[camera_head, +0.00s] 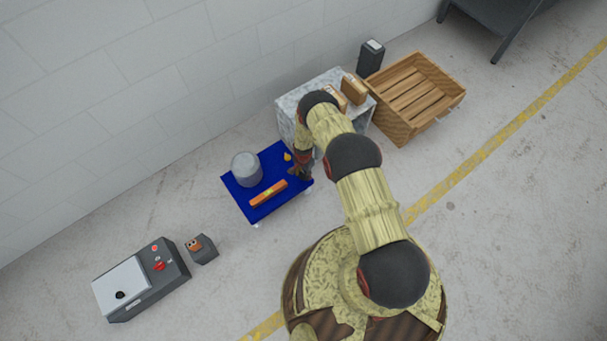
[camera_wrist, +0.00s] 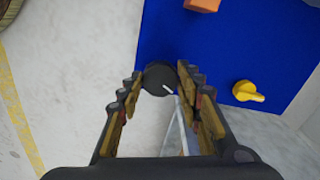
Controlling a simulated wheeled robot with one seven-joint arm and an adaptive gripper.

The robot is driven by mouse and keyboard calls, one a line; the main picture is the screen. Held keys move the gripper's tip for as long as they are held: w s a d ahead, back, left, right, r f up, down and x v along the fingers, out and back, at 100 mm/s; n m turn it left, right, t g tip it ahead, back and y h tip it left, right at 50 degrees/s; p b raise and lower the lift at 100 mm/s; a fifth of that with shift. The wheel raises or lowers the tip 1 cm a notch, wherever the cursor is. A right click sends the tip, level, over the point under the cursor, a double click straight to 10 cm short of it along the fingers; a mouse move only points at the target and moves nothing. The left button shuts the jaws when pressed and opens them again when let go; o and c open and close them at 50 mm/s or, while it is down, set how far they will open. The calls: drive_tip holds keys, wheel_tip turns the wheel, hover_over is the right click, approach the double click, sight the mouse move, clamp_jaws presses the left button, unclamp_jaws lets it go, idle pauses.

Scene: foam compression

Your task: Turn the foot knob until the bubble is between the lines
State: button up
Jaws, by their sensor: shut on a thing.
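The black foot knob (camera_wrist: 158,80), with a white pointer mark, sits at the edge of the blue plate (camera_wrist: 190,40) in the wrist view. My gripper (camera_wrist: 159,82) is shut on this knob, one finger on each side. In the head view my gripper (camera_head: 302,172) is at the right corner of the blue plate (camera_head: 232,190), and the knob is hidden there. An orange level (camera_head: 268,194) lies on the plate; its end (camera_wrist: 202,4) shows at the top of the wrist view. The bubble and its lines are too small to read.
A grey cylinder (camera_head: 246,168) and a yellow knob (camera_wrist: 247,92) are on the plate. A stone block (camera_head: 290,106) with brown items stands behind my arm, beside a wooden crate (camera_head: 415,95). A grey control box (camera_head: 142,280) is at lower left.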

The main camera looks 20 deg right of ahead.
sight(303, 175)
idle(0.3)
drive_tip(key=o, duration=1.1)
drive_tip(key=shift+c, duration=0.2)
drive_tip(key=shift+o, duration=0.5)
drive_tip(key=shift+r, duration=0.1)
wheel_tip(303, 175, up, 12)
